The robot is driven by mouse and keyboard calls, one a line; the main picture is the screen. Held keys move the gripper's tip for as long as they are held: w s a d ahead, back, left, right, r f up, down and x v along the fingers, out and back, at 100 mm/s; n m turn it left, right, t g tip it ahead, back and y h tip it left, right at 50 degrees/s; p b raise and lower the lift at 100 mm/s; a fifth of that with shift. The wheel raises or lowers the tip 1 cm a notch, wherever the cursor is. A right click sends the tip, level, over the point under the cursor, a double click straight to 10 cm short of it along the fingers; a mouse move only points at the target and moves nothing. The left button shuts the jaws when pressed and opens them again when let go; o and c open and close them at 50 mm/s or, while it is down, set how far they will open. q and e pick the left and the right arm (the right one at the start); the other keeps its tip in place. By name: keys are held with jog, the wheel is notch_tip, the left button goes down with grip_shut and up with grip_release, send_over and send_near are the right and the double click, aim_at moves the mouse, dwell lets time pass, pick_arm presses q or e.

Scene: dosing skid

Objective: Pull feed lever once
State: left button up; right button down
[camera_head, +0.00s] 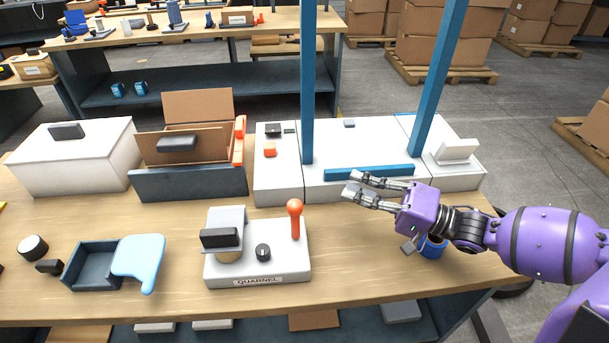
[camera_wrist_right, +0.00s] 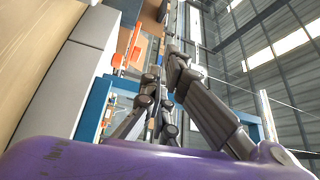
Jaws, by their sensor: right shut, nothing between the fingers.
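The feed lever (camera_head: 295,218), with an orange knob and stem, stands upright at the right end of the white and grey QUARNEL unit (camera_head: 296,265) in the head view. A round black knob (camera_head: 263,252) sits left of the lever. My right gripper (camera_head: 348,184) is shut and empty, to the right of the lever and a little farther back, apart from it. Its fingers point left. The fingers also show in the wrist view (camera_wrist_right: 163,70), where I cannot tell whether any orange part is the lever. My left gripper is not in view.
A blue frame post (camera_head: 308,90) and a second post (camera_head: 437,85) rise behind my right gripper. A blue tape-like roll (camera_head: 432,246) is under my right wrist. A blue tray (camera_head: 92,268) lies at left. Bare wood lies right of the unit.

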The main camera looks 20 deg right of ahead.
aim_at(295, 220)
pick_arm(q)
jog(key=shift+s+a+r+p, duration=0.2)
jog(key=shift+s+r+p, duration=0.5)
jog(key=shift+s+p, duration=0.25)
pick_arm(e)
jog(key=w+a, duration=0.3)
jog(key=a, duration=0.5)
jog(key=shift+a+r, duration=0.2)
jog(key=shift+a, duration=0.2)
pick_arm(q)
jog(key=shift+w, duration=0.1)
pick_arm(e)
jog(key=shift+s, duration=0.2)
